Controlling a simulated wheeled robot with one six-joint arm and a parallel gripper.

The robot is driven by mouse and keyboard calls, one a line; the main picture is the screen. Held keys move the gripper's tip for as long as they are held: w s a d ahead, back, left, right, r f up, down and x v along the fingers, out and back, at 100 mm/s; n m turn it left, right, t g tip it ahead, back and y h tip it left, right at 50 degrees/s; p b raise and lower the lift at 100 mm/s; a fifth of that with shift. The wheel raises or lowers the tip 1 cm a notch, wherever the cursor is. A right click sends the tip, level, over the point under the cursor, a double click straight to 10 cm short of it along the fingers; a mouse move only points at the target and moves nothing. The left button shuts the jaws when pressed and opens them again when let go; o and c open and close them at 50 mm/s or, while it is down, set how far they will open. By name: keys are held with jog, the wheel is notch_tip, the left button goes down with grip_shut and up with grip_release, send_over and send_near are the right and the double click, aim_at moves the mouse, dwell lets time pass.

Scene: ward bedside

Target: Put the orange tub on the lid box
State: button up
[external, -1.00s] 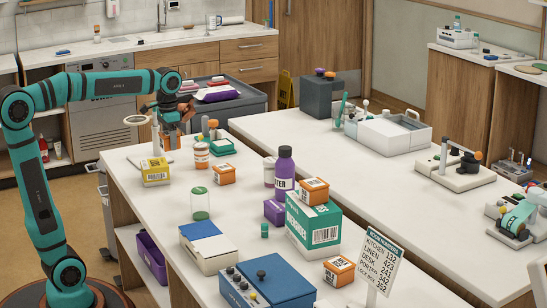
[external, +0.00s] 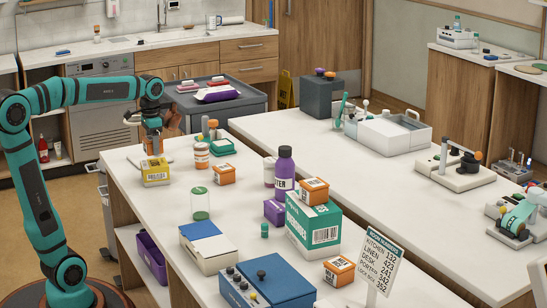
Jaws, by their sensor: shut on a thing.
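My gripper (external: 153,135) points down at the far left end of the near table, shut on an orange tub (external: 153,146). The tub is right above or just behind a yellow labelled box (external: 156,178); I cannot tell whether they touch. A white box with a blue lid (external: 208,247) sits nearer the camera on the same table. Which box is the lid box is not marked.
An orange-and-white jar (external: 202,156) stands just right of the yellow box. A dark cart (external: 235,101) is behind.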

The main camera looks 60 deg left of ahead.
jog(key=shift+f, duration=1.9)
jog(key=shift+f, duration=0.15)
jog(key=o, duration=1.1)
notch_tip(320, 180, up, 12)
jog(key=shift+r, duration=0.15)
